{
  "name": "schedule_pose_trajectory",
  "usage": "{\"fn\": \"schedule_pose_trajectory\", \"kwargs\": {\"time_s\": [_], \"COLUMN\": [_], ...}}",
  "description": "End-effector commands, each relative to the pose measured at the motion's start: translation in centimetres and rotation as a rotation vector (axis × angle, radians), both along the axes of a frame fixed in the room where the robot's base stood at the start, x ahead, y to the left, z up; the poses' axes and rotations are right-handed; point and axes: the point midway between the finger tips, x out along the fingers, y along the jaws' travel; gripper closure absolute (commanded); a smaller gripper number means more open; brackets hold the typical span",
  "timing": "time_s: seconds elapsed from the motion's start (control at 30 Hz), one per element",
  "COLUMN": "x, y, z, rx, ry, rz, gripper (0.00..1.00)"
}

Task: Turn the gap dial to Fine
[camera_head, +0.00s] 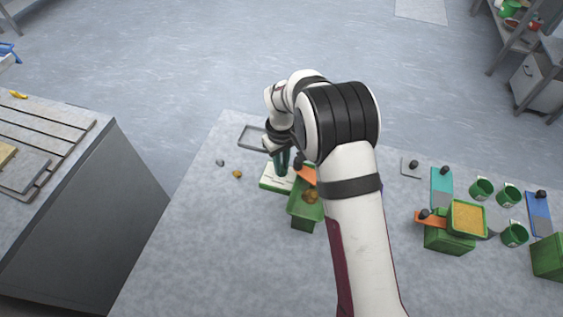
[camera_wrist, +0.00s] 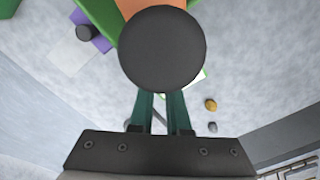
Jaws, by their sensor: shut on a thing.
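My gripper (camera_head: 281,164) points down over a white-and-green plate (camera_head: 268,184) on the grey table. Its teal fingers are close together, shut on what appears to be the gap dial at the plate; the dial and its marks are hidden. In the wrist view a large black round knob (camera_wrist: 162,48) covers the fingertips, so I cannot read the dial's setting. A small bright edge of the plate (camera_wrist: 197,78) shows beside that knob. The knob sits by an orange strip (camera_head: 308,174) at a green trough (camera_head: 305,205), just right of my fingers.
A grey tray frame (camera_head: 250,138) lies behind my gripper. A grey pebble (camera_head: 220,163) and a yellowish lump (camera_head: 237,174) lie to its left. Green cups, a powder-filled green box (camera_head: 467,218) and knobbed plates stand at right. The table's front left is clear.

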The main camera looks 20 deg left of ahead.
Motion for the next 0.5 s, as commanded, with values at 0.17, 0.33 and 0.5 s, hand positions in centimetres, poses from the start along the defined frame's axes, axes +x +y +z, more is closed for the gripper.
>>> {"fn": "schedule_pose_trajectory", "kwargs": {"time_s": [0.17,0.33,0.5], "x": [-0.07,-0.07,-0.07], "y": [-0.03,-0.04,-0.05], "z": [-0.03,-0.04,-0.04], "rx": [-0.001,-0.001,-0.002], "ry": [0.002,0.002,0.003], "rz": [0.024,0.031,0.031], "gripper": [1.00,1.00,1.00]}}
